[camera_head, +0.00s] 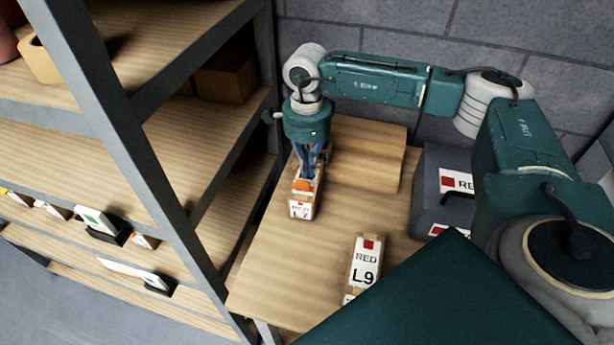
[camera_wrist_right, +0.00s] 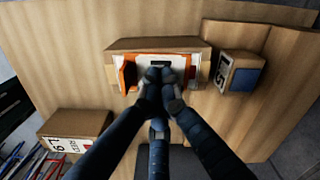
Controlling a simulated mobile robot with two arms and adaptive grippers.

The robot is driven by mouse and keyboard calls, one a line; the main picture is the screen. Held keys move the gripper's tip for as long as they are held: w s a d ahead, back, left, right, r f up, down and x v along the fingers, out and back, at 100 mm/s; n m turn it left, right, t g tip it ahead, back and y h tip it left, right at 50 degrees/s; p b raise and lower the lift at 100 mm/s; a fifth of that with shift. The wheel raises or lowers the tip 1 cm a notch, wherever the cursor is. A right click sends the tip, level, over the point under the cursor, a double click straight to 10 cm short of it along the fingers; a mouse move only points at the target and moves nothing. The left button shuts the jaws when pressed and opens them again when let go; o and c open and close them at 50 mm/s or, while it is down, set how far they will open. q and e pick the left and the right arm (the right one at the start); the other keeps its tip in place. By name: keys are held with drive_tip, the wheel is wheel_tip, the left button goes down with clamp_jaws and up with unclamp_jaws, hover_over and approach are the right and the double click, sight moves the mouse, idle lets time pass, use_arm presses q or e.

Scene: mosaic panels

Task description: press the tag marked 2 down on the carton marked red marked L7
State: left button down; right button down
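The carton marked RED L7 (camera_head: 301,208) stands on the wooden table, its label facing front. My right gripper (camera_head: 306,176) points down onto its top. In the right wrist view, a white face with a dark mark and orange edges (camera_wrist_right: 127,74) lies on the carton top (camera_wrist_right: 198,50). It may be the tag, but no 2 can be read. The fingertips of my right gripper (camera_wrist_right: 160,77) are close together over this face and partly hide it. They appear to touch it, with nothing clearly held between them. My left gripper is not in view.
A carton marked RED L9 (camera_head: 366,262) stands nearer the front edge. A wooden block (camera_head: 370,155) lies behind, and a dark grey box (camera_head: 432,190) with red labels stands at right. A metal-framed shelf (camera_head: 110,110) borders the left. Bare table (camera_head: 275,265) lies front left.

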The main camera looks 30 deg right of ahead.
drive_tip(key=shift+f, duration=0.2)
drive_tip(key=shift+r, duration=0.1)
wheel_tip(320, 180, up, 8)
drive_tip(key=p, duration=0.4)
idle(0.7)
idle(0.5)
